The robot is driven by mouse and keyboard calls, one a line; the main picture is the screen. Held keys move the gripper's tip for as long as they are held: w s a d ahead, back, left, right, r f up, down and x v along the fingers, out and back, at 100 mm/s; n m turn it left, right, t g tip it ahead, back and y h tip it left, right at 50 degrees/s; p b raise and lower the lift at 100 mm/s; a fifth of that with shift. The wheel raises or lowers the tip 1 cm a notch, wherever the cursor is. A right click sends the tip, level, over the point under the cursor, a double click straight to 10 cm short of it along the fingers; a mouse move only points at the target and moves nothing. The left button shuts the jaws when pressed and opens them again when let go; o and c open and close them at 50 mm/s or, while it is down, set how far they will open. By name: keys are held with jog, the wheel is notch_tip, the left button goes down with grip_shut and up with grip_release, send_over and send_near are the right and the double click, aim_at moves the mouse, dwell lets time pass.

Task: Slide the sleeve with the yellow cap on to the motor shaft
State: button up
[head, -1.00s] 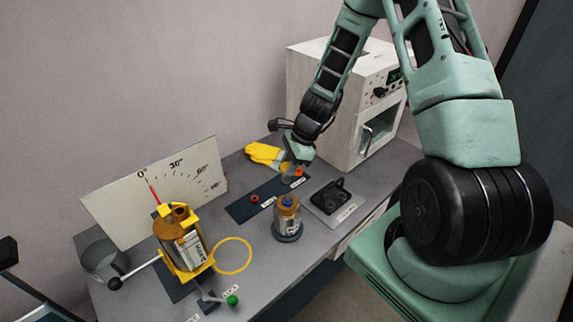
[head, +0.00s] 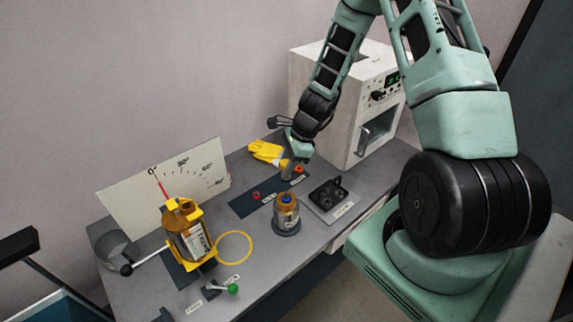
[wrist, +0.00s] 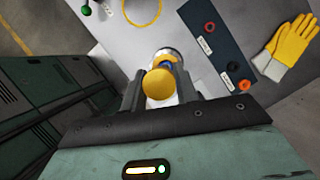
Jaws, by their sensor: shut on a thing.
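My gripper (wrist: 158,92) is shut on the sleeve with the yellow cap (wrist: 160,85); the round cap faces the wrist camera between the fingers. The cap and fingers hide most of the sleeve. In the head view, my gripper (head: 289,172) is behind and above the motor (head: 287,214), apart from it in the picture. The motor is a bronze, labelled cylinder with a blue top, upright on a round grey base. In the wrist view, part of the motor (wrist: 167,54) shows just beyond the cap, with a blue piece; whether the sleeve touches it cannot be told.
A dark mat (head: 240,208) holds a red ring (head: 256,196) and an orange-red one (head: 299,170). Yellow gloves (head: 265,152) lie behind. A white oven (head: 365,130) and black fixture (head: 329,192) stand right. A yellow tilting bottle holder (head: 188,234) and yellow hoop (head: 234,247) are left.

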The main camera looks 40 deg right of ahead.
jog(key=shift+f+b, duration=2.15)
jog(key=shift+f, duration=0.55)
jog(key=shift+f+b, duration=1.25)
jog(key=shift+f, duration=0.1)
jog(key=o, duration=1.1)
jog(key=b+v, duration=0.2)
jog(key=v, duration=1.5)
jog(key=shift+r, duration=0.25)
